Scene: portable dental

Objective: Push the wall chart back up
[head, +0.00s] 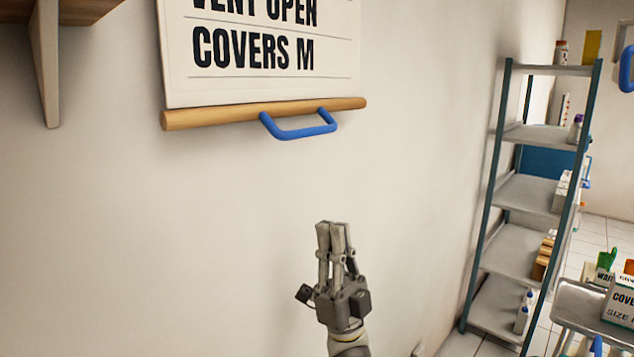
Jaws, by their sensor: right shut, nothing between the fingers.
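The wall chart (270,78) hangs on the pale wall at the top of the head view, and its upper part is out of frame. Its visible text reads "COVERS M", with a cut-off line above. A wooden rod (210,115) runs along its bottom edge. A blue handle (297,132) hangs from the rod, right of its middle. My right gripper (334,228) points up, below and slightly right of the handle, apart from it. Its fingers are shut and empty. My left gripper is not in view.
A metal shelf rack (522,190) with bottles and boxes stands at the right. A tray or cart (585,305) with a box (620,300) is at the lower right. A wooden shelf with a bracket (47,60) juts out at the upper left. The wall below the chart is bare.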

